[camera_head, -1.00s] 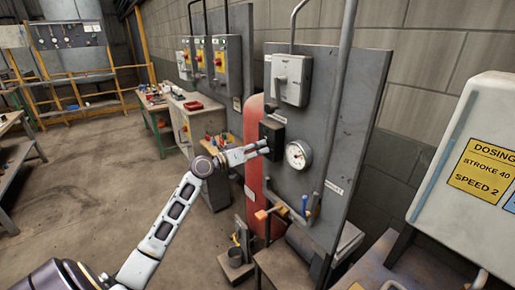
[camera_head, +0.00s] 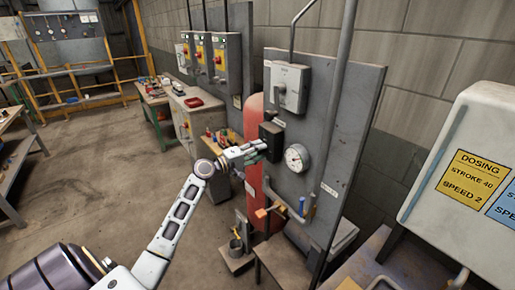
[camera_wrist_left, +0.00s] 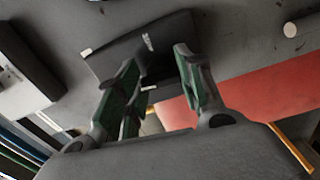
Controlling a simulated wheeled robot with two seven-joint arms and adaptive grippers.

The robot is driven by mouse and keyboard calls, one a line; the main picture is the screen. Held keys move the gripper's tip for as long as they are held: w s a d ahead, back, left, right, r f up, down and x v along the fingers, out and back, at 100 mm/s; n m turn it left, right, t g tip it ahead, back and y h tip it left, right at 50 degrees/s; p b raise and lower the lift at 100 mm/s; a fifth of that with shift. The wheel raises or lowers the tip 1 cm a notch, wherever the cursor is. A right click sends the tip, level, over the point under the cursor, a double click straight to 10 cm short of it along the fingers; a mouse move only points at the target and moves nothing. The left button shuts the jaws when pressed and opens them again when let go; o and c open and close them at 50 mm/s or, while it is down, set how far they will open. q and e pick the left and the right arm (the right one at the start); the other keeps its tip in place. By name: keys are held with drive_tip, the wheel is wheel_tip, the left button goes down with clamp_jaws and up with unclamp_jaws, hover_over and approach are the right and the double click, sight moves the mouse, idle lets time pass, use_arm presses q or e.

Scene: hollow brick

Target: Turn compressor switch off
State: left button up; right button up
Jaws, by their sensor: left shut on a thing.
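The compressor switch is a black box (camera_head: 271,134) on the grey panel, just left of the round white gauge (camera_head: 296,157) and in front of the red tank. My left gripper (camera_head: 260,151) is at the front of the black box, low on its face. In the left wrist view the box (camera_wrist_left: 118,48) lies beyond the fingers, and the green-padded fingers (camera_wrist_left: 158,68) stand either side of a dark part of it. They are shut on that part, which is mostly hidden between them. I cannot read the switch position. My right gripper is out of view.
A grey isolator box (camera_head: 288,86) is above the switch. The red tank (camera_head: 253,120) stands behind the panel's left edge. Pipework with an orange handle (camera_head: 262,212) juts out below. A white dosing cabinet (camera_head: 470,180) stands at the right. The floor at left is open.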

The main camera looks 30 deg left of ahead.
use_arm(q)
drive_tip(key=shift+n+p, duration=0.3)
drive_tip(key=shift+n, duration=0.3)
drive_tip(key=o, duration=1)
drive_tip(key=shift+s+a, duration=0.1)
drive_tip(key=shift+s, duration=0.05)
drive_tip(key=shift+v, duration=5.85)
drive_tip(key=shift+f, duration=0.1)
